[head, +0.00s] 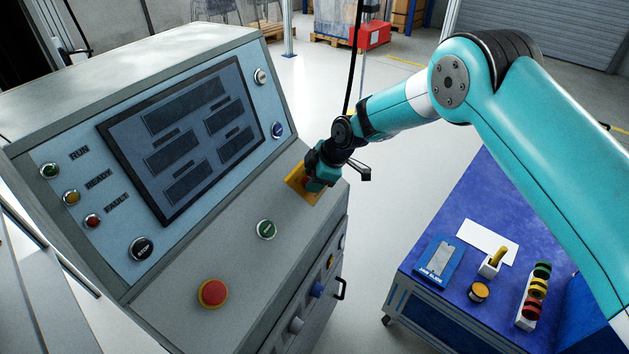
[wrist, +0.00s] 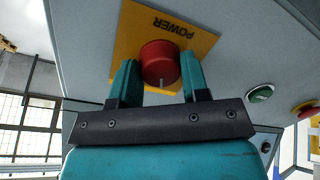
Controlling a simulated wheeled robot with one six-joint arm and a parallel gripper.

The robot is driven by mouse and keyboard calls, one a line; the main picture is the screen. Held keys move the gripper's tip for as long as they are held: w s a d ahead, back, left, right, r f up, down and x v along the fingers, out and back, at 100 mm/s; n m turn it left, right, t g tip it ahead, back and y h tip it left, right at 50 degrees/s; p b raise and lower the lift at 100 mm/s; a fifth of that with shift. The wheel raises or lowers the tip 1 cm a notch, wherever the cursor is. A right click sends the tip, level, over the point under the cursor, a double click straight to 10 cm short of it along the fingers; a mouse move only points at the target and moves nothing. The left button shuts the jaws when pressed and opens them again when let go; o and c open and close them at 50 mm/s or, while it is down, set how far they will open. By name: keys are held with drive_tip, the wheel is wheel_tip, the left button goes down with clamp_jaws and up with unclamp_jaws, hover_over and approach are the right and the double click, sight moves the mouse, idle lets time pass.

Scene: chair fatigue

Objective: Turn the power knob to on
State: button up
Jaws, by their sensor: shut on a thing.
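The power knob (wrist: 159,62) is red and sits on a yellow plate (wrist: 198,40) marked POWER, upside down in the wrist view. A pale mark shows on the knob's near side. My gripper (wrist: 160,78) has its two teal fingers on either side of the knob, shut on it. In the head view my gripper (head: 318,178) covers most of the knob, and the yellow plate (head: 296,186) shows at the right end of the console's sloped panel. The knob's on and off marks cannot be read.
The grey console has a dark screen (head: 185,140), a green button (head: 266,229) and a red mushroom button (head: 213,293). A blue-topped table (head: 440,225) with small items stands at the right. Open floor lies between the console and the table.

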drive_tip(key=m+b, duration=0.2)
drive_tip(key=m, duration=0.1)
drive_tip(key=m+b, duration=0.1)
drive_tip(key=m, duration=0.1)
drive_tip(key=shift+d+f+y, duration=0.1)
drive_tip(key=shift+f+y, duration=0.15)
drive_tip(key=shift+y, duration=0.05)
drive_tip(key=m+b, duration=0.1)
drive_tip(key=m, duration=0.4)
drive_tip(key=shift+s, duration=0.15)
idle(0.3)
drive_tip(key=o, duration=0.9)
drive_tip(key=shift+r, duration=0.1)
drive_tip(key=shift+r, duration=0.1)
drive_tip(key=shift+d+r, duration=0.2)
drive_tip(key=shift+r, duration=0.1)
drive_tip(key=shift+d+b+v, duration=0.2)
drive_tip(key=shift+b+v, duration=0.45)
drive_tip(key=shift+v, duration=3.5)
drive_tip(key=shift+d+b+v, duration=0.15)
drive_tip(key=shift+b+v, duration=0.5)
drive_tip(key=shift+v, duration=3.5)
